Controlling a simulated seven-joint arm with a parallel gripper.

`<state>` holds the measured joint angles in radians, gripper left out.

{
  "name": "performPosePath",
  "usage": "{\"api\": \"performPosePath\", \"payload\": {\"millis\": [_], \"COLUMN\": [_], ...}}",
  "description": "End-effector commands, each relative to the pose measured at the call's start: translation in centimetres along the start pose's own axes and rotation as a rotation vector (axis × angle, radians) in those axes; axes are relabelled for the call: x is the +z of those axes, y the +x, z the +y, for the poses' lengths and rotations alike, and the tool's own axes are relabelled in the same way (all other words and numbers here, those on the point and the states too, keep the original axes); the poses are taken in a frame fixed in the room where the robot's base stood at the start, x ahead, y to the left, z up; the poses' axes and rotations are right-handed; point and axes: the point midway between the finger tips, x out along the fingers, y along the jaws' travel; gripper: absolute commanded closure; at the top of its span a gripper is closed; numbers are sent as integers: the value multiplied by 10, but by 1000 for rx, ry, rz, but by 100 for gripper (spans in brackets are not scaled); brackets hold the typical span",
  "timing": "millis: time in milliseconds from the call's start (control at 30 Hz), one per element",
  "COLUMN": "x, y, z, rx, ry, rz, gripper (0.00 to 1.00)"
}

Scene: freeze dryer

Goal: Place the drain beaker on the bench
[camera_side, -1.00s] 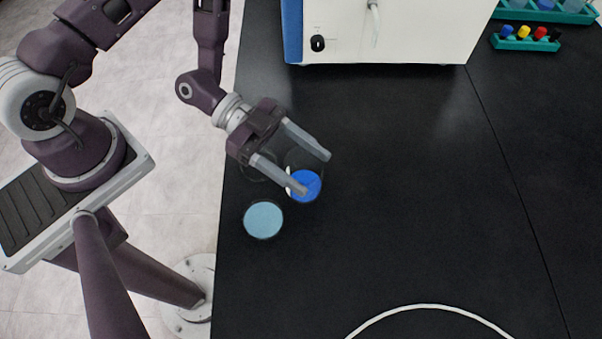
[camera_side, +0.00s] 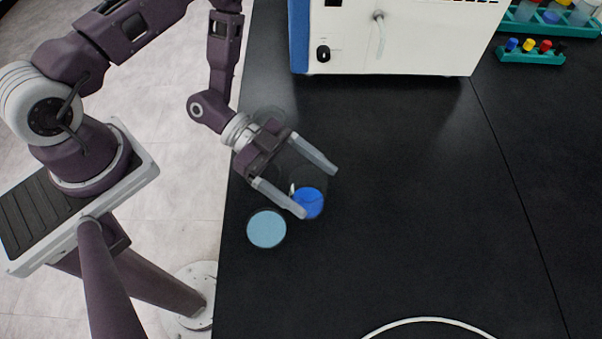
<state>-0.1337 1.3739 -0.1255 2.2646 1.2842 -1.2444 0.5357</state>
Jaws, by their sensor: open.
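A clear beaker with bright blue liquid (camera_side: 309,204) stands on the black bench, seemingly the drain beaker. It is between the fingers of my gripper (camera_side: 318,191), which is open around it. The near finger overlaps the left edge of the blue liquid; the far finger is apart from it, up and right. The beaker's clear walls are hard to make out, and part is hidden behind the gripper. Whether a finger still touches the glass I cannot tell.
A round vessel with pale blue contents (camera_side: 266,229) stands close by, lower left. A faint clear round vessel (camera_side: 267,115) is partly behind my gripper. The white machine (camera_side: 400,40) stands at the back. A teal rack (camera_side: 531,57) is far right.

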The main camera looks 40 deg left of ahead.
Motion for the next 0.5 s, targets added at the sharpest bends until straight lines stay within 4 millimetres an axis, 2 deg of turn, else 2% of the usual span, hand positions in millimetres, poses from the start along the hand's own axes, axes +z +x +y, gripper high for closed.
{"api": "performPosePath", "payload": {"millis": [133, 400, 500], "x": [0, 0, 0], "y": [-23, -91, -109], "z": [-1, -1, -1], "rx": [-4, -6, -4], "ry": [-1, 0, 0], "rz": [-1, -2, 0], "gripper": [16, 16, 16]}}
